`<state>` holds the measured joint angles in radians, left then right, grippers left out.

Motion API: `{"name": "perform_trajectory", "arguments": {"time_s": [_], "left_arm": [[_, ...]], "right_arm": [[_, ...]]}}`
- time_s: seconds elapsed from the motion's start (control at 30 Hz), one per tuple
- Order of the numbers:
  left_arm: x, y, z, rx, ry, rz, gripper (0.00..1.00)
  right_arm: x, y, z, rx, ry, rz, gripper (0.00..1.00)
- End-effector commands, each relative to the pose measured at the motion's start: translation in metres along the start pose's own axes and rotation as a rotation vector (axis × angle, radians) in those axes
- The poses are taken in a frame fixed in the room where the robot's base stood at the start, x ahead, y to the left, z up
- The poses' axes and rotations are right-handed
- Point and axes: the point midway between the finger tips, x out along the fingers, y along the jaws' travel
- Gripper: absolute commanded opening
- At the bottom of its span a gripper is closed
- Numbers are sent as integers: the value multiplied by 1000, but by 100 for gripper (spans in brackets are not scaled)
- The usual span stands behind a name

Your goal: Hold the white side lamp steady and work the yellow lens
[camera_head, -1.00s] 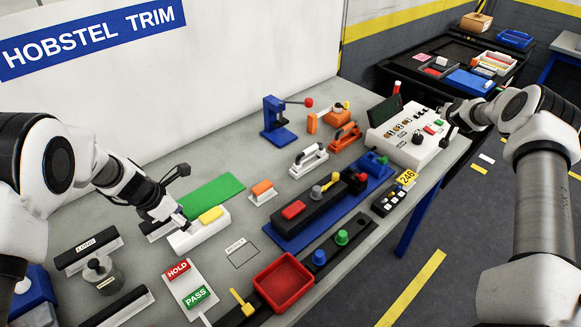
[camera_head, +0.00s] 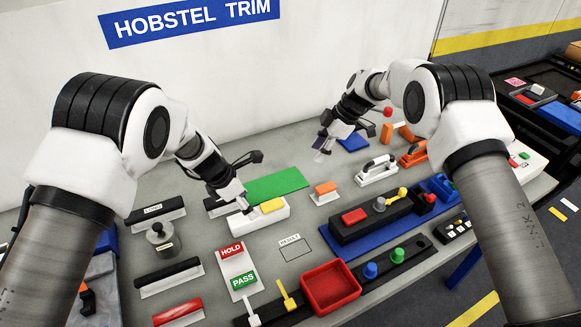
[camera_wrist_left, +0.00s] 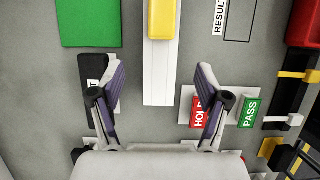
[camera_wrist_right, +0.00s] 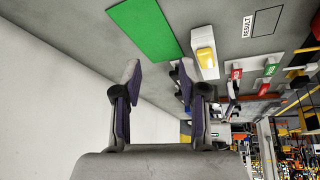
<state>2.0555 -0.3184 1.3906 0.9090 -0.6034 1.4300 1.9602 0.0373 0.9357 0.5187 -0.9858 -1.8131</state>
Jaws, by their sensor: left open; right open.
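The white side lamp (camera_head: 248,221) lies flat on the grey bench, with the yellow lens (camera_head: 271,205) on its far right part. In the left wrist view the lamp body (camera_wrist_left: 157,80) runs between my open left fingers, with clear gaps on both sides, and the lens (camera_wrist_left: 162,18) is ahead of them. My left gripper (camera_head: 241,192) is at the lamp's left part, holding nothing. My right gripper (camera_head: 324,146) is open and empty above the bench at the back, apart from the lamp. The right wrist view shows the lamp (camera_wrist_right: 202,40) and lens (camera_wrist_right: 205,56) beyond its fingers.
A green mat (camera_head: 275,186) lies behind the lamp. The HOLD/PASS card (camera_head: 238,266) is in front, and the outlined RESULT area (camera_head: 295,250) is at front right. A small orange-topped block (camera_head: 326,188) stands right of the lamp. A red tray (camera_head: 331,288) is nearer.

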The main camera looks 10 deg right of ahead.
Motion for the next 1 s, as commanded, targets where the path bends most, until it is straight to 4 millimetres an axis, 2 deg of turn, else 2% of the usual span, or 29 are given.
{"name": "perform_trajectory", "arguments": {"time_s": [0.03,0.1,0.2,0.27,0.43,0.7,0.83,1.0], "left_arm": [[0,0,0,0,0,0,76],[0,0,0,0,0,0,76],[0,0,0,0,0,0,76],[1,0,0,0,0,0,76],[17,-1,0,1,1,-2,76],[65,0,0,1,0,-1,76],[76,0,0,-1,0,0,76],[78,0,0,0,0,0,76]], "right_arm": [[12,-16,-22,-82,10,-64,42],[24,-36,-47,-186,32,-145,42],[33,-57,-69,-286,56,-221,42],[36,-64,-75,-316,66,-245,42],[37,-67,-78,-332,71,-257,42],[37,-66,-78,-329,70,-255,42],[37,-66,-78,-329,70,-255,42],[37,-66,-77,-328,70,-254,42]]}}
